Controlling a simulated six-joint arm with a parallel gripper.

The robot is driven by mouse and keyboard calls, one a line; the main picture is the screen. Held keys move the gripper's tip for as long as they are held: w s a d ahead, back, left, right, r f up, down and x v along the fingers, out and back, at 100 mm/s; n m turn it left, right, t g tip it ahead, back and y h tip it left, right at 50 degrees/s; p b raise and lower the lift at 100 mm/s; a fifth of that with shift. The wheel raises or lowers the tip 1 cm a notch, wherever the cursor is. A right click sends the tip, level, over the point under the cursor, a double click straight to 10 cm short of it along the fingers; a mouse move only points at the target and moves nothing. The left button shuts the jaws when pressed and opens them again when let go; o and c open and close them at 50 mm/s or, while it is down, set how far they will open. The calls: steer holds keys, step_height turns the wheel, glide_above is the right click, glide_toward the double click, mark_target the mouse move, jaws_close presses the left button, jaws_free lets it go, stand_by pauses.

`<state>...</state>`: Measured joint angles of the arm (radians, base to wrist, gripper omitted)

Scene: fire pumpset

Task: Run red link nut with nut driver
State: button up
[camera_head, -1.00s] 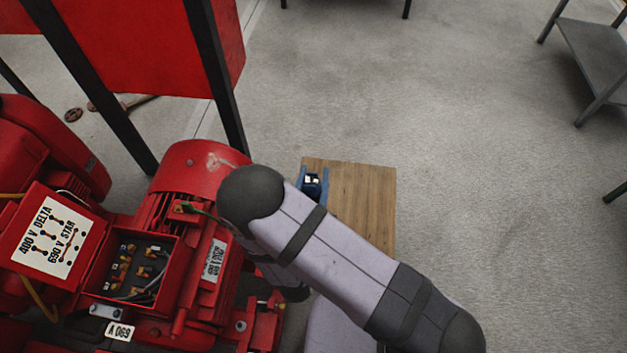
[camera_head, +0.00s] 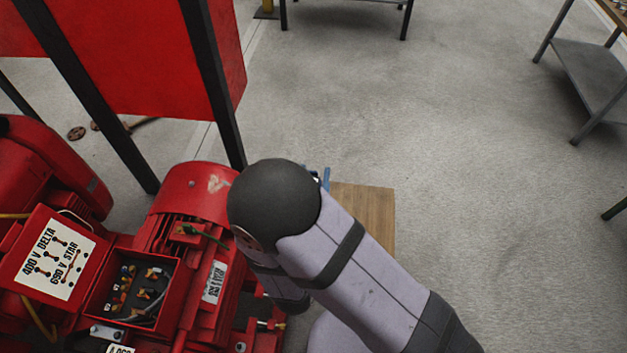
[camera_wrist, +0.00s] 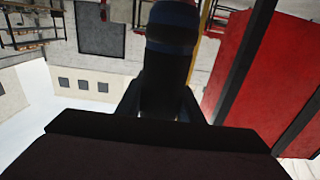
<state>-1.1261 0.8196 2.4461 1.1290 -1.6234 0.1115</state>
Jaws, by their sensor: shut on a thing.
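The red pump motor (camera_head: 190,192) stands at the lower left of the head view. Its open terminal box (camera_head: 132,288) holds several small terminals, brass-coloured parts and wires. I cannot make out a red link nut among them. My gripper (camera_wrist: 163,108) shows in the wrist view, shut on a dark, thick-handled tool with a blue band (camera_wrist: 173,30), which looks like the nut driver. The tool's working tip is not visible.
A lid labelled 400 V DELTA, 690 V STAR (camera_head: 58,252) lies left of the box. A wooden top (camera_head: 365,212) with a partly hidden blue item (camera_head: 325,178) is behind my arm. A red panel on black posts (camera_head: 160,60) rises behind the motor.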

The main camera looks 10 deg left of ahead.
steer(key=shift+a+r, duration=0.1)
steer(key=s+a+r+n+g+y, duration=0.1)
steer(key=s+a+n+g+y, duration=0.2)
steer(key=a, duration=0.7)
steer(key=s+a+r+n+y+b, duration=0.1)
steer(key=s+a+n+y, duration=0.3)
steer(key=a, duration=0.6)
steer(key=s+a+r+n+g+y, duration=0.15)
steer(key=a+y, duration=0.35)
steer(key=a, duration=0.5)
steer(key=s+a+r+n+g+y, duration=0.2)
steer(key=s+a+n+g, duration=0.1)
steer(key=s, duration=0.4)
steer(key=s+a+r+n+g+y+p, duration=0.1)
steer(key=s+a+r+n+g+y, duration=0.1)
steer(key=s+a+g, duration=0.4)
steer(key=s+a+r+n+g+y, duration=0.1)
steer(key=s+a+n+g+y, duration=0.1)
steer(key=s+a+n+g, duration=0.2)
steer(key=s+a, duration=0.3)
steer(key=s, duration=0.2)
steer(key=shift+s+a+r+p, duration=0.25)
steer(key=shift+a+r+p, duration=0.15)
steer(key=shift+n+g, duration=0.25)
